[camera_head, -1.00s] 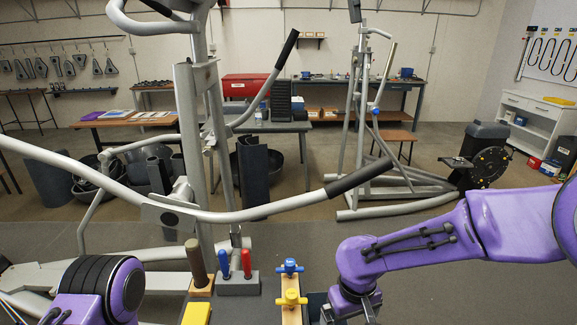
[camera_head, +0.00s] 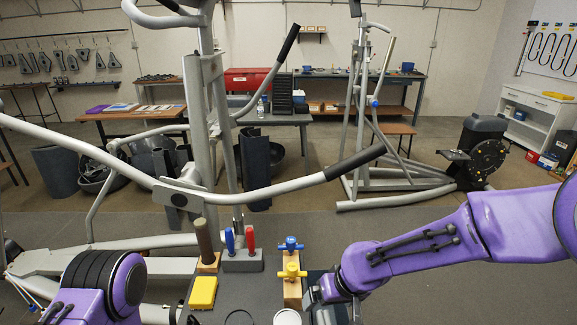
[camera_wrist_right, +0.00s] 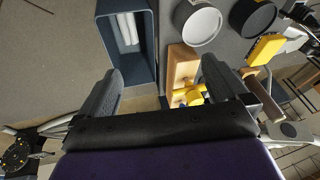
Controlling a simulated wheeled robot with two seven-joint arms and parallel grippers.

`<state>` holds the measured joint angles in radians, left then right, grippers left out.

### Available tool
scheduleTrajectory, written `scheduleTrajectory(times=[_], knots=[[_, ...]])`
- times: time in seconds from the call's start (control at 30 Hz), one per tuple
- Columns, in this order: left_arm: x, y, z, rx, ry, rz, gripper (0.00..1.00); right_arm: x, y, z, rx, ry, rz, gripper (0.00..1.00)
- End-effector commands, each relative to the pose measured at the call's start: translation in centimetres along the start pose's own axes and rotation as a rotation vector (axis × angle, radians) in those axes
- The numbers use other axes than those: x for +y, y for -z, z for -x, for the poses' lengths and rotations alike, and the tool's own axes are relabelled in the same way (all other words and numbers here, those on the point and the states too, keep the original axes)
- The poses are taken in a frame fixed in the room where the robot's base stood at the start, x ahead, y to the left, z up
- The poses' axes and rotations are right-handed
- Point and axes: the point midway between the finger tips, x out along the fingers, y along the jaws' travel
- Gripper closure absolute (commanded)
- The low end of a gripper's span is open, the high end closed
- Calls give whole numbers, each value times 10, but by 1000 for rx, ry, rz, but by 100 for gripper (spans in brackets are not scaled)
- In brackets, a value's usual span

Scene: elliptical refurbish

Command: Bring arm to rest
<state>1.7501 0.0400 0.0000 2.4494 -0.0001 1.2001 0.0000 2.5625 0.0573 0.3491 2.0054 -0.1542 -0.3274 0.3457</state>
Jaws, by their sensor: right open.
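My right gripper (camera_wrist_right: 163,85) is open in the right wrist view, its two dark fingers well apart and nothing held between them. Beyond the fingers lie a wooden block (camera_wrist_right: 182,62) with a yellow knob (camera_wrist_right: 190,94) and part of the tabletop. In the head view my purple right arm (camera_head: 420,248) reaches in from the right, its wrist low beside the yellow knob (camera_head: 291,271); the fingers cannot be made out there. My purple left arm (camera_head: 105,285) shows at the lower left; its gripper is outside the picture.
A blue-grey bin (camera_wrist_right: 105,35) holding white cylinders, a white round container (camera_wrist_right: 205,26), a black one (camera_wrist_right: 252,18) and a yellow block (camera_head: 202,292) crowd the tabletop. A screwdriver holder (camera_head: 243,263) stands behind. The elliptical's long handle (camera_head: 255,190) crosses above.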

Motion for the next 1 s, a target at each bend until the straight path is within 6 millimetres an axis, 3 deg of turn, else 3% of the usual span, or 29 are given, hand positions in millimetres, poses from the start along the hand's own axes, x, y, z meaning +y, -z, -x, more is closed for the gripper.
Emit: scheduleTrajectory(times=[0.17,0.3,0.37,0.43,0.53,0.6,0.7,0.83,1.0], knots=[[0,-1,-3,-1,0,0,0,9,0,-22,149,48,-130,0],[1,-4,-9,-1,0,0,0,43,-24,-58,282,31,-308,0],[1,-6,-13,-1,0,0,0,70,-54,-79,337,-19,-411,0],[2,-8,-18,-1,0,0,0,109,-103,-100,385,-119,-525,0],[2,-10,-25,-1,0,0,0,155,-180,-114,397,-281,-629,0],[2,-12,-29,-1,0,0,0,178,-235,-117,363,-383,-669,0],[3,-14,-33,-1,0,0,0,191,-302,-120,257,-472,-686,0],[3,-16,-37,-1,0,0,0,194,-355,-125,145,-517,-681,0],[3,-16,-37,-1,0,0,0,192,-369,-126,112,-521,-681,0]])
